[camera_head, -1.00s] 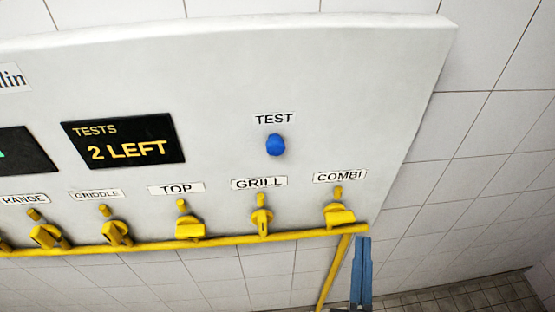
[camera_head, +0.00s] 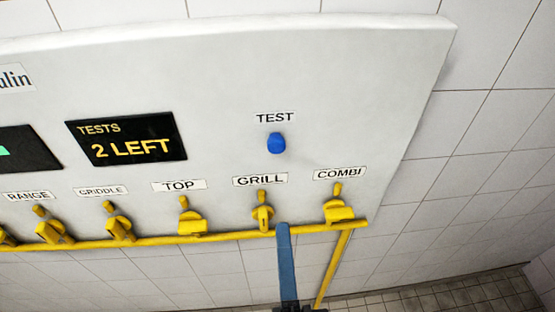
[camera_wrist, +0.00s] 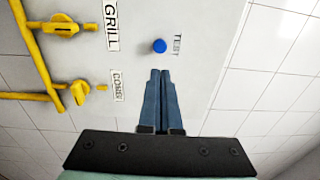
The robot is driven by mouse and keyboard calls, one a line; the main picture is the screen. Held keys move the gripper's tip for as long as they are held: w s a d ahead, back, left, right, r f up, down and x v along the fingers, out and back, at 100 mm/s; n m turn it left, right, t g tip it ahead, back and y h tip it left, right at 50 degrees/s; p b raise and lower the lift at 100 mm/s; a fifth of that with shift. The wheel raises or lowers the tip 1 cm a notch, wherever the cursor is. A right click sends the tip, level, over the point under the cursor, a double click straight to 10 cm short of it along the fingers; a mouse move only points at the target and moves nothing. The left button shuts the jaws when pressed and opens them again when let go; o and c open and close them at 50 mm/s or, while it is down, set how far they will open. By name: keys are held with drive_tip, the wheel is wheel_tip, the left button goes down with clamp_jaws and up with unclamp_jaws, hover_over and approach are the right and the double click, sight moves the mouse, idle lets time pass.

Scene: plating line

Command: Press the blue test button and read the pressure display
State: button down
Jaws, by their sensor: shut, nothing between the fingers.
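The blue test button (camera_head: 276,143) sits under the TEST label on a pale panel (camera_head: 350,90). It also shows in the wrist view (camera_wrist: 159,46), just beyond my fingertips. A black display (camera_head: 125,138) left of the button reads "TESTS 2 LEFT". A second black display (camera_head: 25,150) is cut off at the left edge and shows only a green mark; no pressure reading is visible. My gripper (camera_head: 283,228) has blue fingers, shut and empty, below the button in the head view. In the wrist view my fingertips (camera_wrist: 160,72) appear apart from the button.
A yellow pipe (camera_head: 150,244) runs along the panel's lower edge. Yellow valves labelled RANGE, GRIDDLE, TOP, GRILL (camera_head: 263,214) and COMBI (camera_head: 339,211) stand above it. The pipe turns down at the right. Tiled wall (camera_head: 480,150) lies beyond the panel.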

drive_tip(key=shift+w, duration=0.1)
drive_tip(key=b, duration=0.4)
approach(276, 149)
drive_tip(key=w+p, duration=0.1)
drive_tip(key=w, duration=0.1)
drive_tip(key=w+p, duration=0.3)
drive_tip(key=shift+w+r, duration=0.25)
drive_tip(key=shift+w, duration=0.1)
drive_tip(key=shift+w+f+p, duration=0.15)
drive_tip(key=shift+w+p, duration=0.15)
drive_tip(key=shift+w, duration=0.25)
